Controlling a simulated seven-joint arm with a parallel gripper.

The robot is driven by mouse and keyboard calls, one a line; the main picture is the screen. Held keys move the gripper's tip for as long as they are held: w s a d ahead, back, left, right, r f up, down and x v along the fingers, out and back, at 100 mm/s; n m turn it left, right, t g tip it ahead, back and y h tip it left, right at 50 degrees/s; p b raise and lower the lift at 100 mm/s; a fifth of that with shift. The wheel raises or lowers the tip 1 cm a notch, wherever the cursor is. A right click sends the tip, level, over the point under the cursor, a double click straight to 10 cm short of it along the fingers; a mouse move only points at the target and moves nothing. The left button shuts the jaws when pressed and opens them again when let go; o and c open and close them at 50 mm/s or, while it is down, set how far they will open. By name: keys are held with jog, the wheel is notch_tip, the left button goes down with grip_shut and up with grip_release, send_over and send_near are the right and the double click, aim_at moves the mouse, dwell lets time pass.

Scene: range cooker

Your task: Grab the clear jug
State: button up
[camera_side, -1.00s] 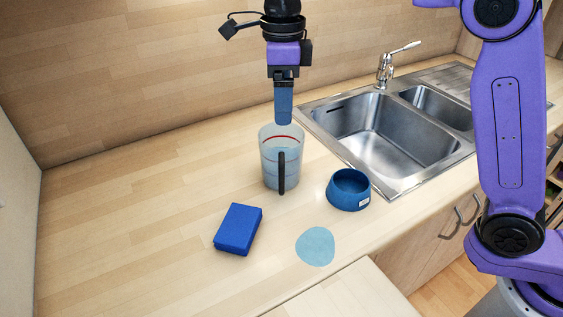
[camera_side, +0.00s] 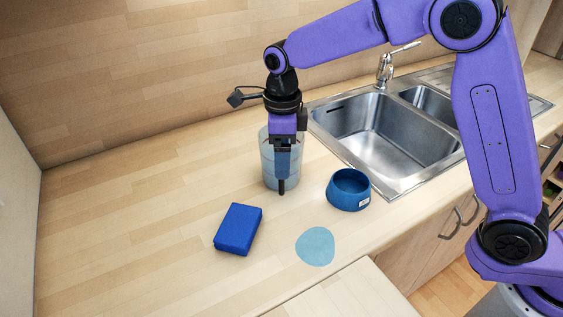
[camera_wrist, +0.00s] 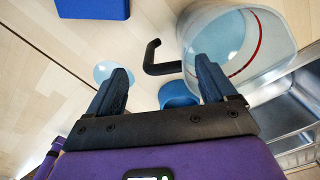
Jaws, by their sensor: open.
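The clear jug (camera_side: 267,165) stands upright on the counter, partly hidden behind my gripper in the side view. Its dark handle (camera_side: 282,187) faces the camera. In the wrist view the jug (camera_wrist: 240,45) is at the upper right, showing its open rim and a red line. The handle (camera_wrist: 154,62) sticks out to the left, across the gap between my fingertips. My gripper (camera_side: 283,172) points down, low at the handle side of the jug. It is open, with the two fingers (camera_wrist: 162,70) spread apart in the wrist view. Contact with the handle cannot be told.
A blue bowl (camera_side: 348,197) stands to the right of the jug. A blue sponge (camera_side: 238,229) lies at the front left, and a flat light-blue disc (camera_side: 315,247) at the front. The steel sink (camera_side: 385,140) is at the right. The counter on the left is clear.

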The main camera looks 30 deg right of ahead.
jog(key=shift+w+d+f, duration=0.1)
jog(key=shift+w+f, duration=0.05)
jog(key=shift+f, duration=1)
jog(key=shift+w+f, duration=0.1)
jog(key=shift+f, duration=1.05)
grip_shut()
jog(key=shift+r, duration=0.15)
